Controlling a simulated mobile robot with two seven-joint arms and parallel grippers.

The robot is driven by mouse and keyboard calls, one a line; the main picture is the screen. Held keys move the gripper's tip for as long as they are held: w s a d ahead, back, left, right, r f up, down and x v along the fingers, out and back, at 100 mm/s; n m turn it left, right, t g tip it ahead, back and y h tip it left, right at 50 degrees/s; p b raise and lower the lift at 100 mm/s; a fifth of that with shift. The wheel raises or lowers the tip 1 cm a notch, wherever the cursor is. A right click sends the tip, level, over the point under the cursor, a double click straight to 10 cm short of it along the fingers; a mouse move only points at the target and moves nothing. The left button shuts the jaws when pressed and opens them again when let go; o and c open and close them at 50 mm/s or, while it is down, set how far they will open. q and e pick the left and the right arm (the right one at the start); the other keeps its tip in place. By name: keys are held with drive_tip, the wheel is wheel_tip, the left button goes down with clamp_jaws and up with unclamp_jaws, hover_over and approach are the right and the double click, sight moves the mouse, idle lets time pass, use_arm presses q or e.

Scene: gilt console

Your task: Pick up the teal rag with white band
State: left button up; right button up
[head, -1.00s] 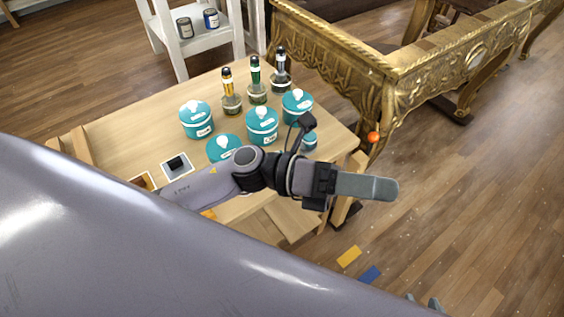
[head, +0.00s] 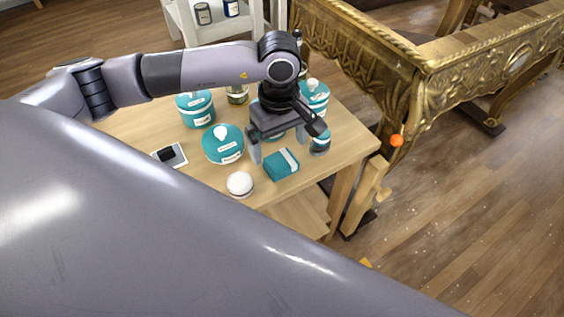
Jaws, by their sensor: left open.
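The teal rag with a white band (head: 279,168) lies folded on the wooden table near its front right edge. My left gripper (head: 278,147) is above and just behind the rag in the head view, pointing down with its fingers apart. Nothing shows between the fingers. I cannot tell the exact height between fingertips and rag. My right gripper is not in view.
Teal lidded jars (head: 223,146) stand left of and behind the gripper. A small white-topped round jar (head: 240,184) stands left of the rag. The wooden table (head: 130,126) has bare room at left. A gilt console (head: 420,85) stands close at right.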

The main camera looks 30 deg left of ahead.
sight(281, 160)
use_arm(q)
wheel_tip(281, 160, down, 5)
drive_tip(key=shift+d+f, duration=0.15)
drive_tip(key=shift+f, duration=0.05)
drive_tip(key=c, duration=1.1)
drive_tip(key=shift+r, duration=0.15)
wheel_tip(281, 160, up, 20)
drive_tip(key=p, duration=0.1)
drive_tip(key=shift+o, duration=0.5)
